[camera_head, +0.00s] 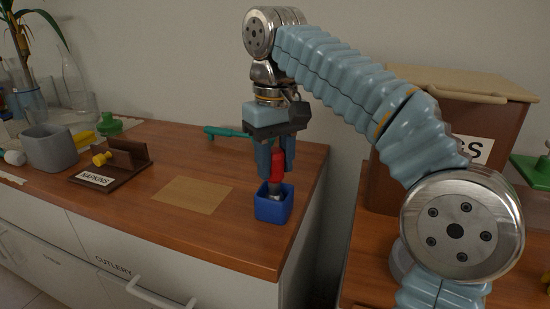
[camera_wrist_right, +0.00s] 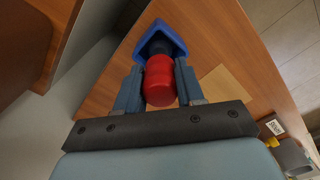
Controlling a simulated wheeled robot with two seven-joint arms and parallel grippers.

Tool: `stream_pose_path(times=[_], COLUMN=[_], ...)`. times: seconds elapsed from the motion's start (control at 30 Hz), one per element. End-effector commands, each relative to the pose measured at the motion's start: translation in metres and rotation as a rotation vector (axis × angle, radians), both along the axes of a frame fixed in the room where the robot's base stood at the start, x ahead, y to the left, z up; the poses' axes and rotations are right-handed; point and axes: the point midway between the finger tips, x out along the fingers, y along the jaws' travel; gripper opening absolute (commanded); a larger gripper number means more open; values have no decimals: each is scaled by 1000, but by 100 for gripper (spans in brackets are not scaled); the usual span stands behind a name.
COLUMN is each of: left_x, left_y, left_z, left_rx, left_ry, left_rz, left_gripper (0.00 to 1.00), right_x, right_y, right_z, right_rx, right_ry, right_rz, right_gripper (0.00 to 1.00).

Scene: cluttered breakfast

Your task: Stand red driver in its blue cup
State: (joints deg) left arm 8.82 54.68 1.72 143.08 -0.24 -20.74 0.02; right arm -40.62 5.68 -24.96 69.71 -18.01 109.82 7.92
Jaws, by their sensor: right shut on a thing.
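The red driver (camera_head: 277,167) stands about upright, its red handle between the fingers of my right gripper (camera_head: 277,165). Its dark lower end is inside the mouth of the blue cup (camera_head: 271,207), which stands near the right front corner of the wooden counter. In the right wrist view the red handle (camera_wrist_right: 159,82) is between the two fingers of the gripper (camera_wrist_right: 159,90), with the blue cup (camera_wrist_right: 147,36) around the driver's far end. The driver's tip is hidden in the cup, so I cannot tell if it touches the bottom. My left gripper is not seen.
A teal-green tool (camera_head: 226,132) lies behind the cup. A tan mat (camera_head: 193,195) lies to its left, then a brown napkin holder (camera_head: 118,171) and a grey bin (camera_head: 50,148). A brown box (camera_head: 440,130) stands right, beyond a gap past the counter's edge.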

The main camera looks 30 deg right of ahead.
Motion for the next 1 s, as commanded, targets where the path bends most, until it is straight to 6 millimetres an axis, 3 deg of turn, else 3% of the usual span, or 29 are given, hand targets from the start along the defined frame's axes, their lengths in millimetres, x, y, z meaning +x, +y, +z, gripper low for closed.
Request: stream_pose_path(times=[0.13, 0.17, 0.33, 0.83, 1.0], left_x=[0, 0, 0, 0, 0], left_y=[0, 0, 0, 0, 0], left_z=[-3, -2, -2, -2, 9], left_rx=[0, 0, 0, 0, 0], left_ry=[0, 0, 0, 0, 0], left_rz=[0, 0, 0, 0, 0], left_gripper=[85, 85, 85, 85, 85], right_x=[0, 0, 0, 0, 0], right_y=[0, 0, 0, 0, 0], right_z=[-4, -3, -3, -2, 12], right_rx=[0, 0, 0, 0, 0], right_ry=[-1, -1, -1, 0, 0], right_rz=[0, 0, 0, 0, 0], right_gripper=[0, 39, 65, 67, 67])
